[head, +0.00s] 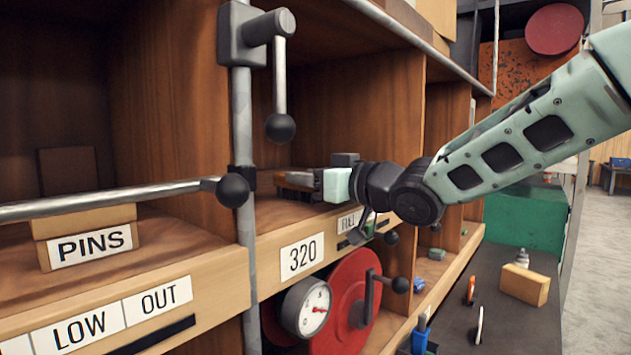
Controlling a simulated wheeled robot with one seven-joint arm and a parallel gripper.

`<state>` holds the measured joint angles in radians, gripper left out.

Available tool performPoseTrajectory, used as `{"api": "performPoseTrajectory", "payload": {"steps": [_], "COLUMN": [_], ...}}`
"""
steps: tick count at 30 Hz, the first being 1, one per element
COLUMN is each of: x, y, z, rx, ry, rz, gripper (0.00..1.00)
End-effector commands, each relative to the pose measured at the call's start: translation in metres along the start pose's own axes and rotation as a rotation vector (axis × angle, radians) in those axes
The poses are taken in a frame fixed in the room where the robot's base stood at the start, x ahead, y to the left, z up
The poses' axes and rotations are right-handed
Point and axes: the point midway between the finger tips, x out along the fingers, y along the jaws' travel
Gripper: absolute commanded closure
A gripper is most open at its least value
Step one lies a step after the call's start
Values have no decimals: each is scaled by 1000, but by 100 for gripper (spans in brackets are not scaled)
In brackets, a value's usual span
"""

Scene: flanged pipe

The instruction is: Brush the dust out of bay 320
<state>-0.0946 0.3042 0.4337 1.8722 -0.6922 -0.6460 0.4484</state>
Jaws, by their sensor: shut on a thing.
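Bay 320 (350,100) is a wooden compartment above a white label (301,256) reading 320. My gripper (335,178) reaches in from the right, low over the bay's floor near its front. It is shut on a brush (297,179), whose dark brown body sticks out to the left of the fingers. I cannot tell whether the bristles touch the floor. I cannot make out dust in the bay. My gripper and wrist hide part of the bay's floor and right side.
A grey upright post with a black-knobbed lever (281,90) stands at the bay's left front edge. A horizontal rail (110,199) crosses the left bay, which holds a PINS box (88,240). Below are a gauge (308,306), a red wheel (345,310) and a dark bench (495,325).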

Motion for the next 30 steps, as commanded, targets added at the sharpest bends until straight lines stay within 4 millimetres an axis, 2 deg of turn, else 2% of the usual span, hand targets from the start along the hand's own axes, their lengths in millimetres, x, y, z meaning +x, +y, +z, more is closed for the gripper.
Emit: {"api": "performPoseTrajectory", "payload": {"steps": [4, 13, 24, 30], "x": [0, 0, 0, 0], "y": [-13, -22, -49, -55], "z": [2, 0, 3, 2], "rx": [0, -1, -1, -1], "ry": [1, 2, 2, 0], "rz": [-2, 0, -1, -1], "gripper": [88, 88, 88, 88]}}
